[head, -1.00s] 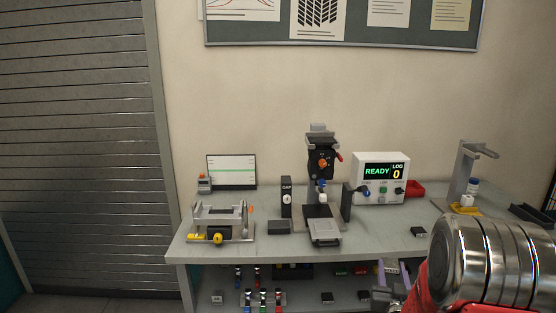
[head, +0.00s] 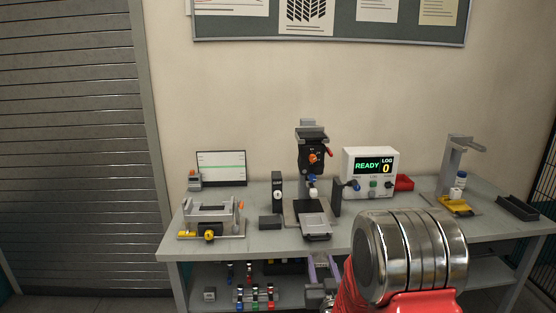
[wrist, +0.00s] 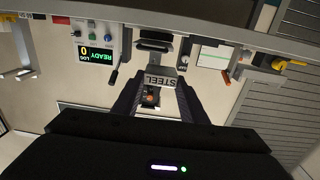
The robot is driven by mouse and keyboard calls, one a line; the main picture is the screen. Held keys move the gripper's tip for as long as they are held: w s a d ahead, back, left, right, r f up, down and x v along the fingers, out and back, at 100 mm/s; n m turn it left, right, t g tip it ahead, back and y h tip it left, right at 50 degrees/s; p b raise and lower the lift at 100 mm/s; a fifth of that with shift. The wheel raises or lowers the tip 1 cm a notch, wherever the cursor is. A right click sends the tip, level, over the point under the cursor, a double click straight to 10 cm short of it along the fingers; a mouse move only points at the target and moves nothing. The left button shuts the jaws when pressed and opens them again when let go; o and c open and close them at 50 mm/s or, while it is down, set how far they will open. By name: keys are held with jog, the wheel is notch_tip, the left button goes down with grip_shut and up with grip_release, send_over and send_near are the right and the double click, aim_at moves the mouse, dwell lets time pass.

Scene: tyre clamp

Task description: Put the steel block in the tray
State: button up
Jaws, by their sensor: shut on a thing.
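The steel block (wrist: 160,80) shows in the wrist view with its "STEEL" label upside down. It sits between the two dark fingers of my gripper (wrist: 157,88), which is shut on it. In the head view my gripper (head: 322,272) is low, in front of the bench's front edge and below the press; the block is hard to make out there. A small light tray-like plate (head: 315,222) lies at the foot of the press. I cannot tell which tray is meant.
The press (head: 312,160) stands mid-bench, with the READY box (head: 370,170) to its right. A clamp fixture (head: 211,218) is at left and a grey stand with a yellow base (head: 458,205) at right. A lower shelf holds small coloured parts. My arm hides part of the bench front.

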jog(key=s+r, duration=0.1)
jog(key=s, duration=0.2)
jog(key=s+r, duration=0.1)
jog(key=s, duration=0.1)
jog(key=shift+a+r, duration=0.1)
jog(key=shift+r, duration=0.2)
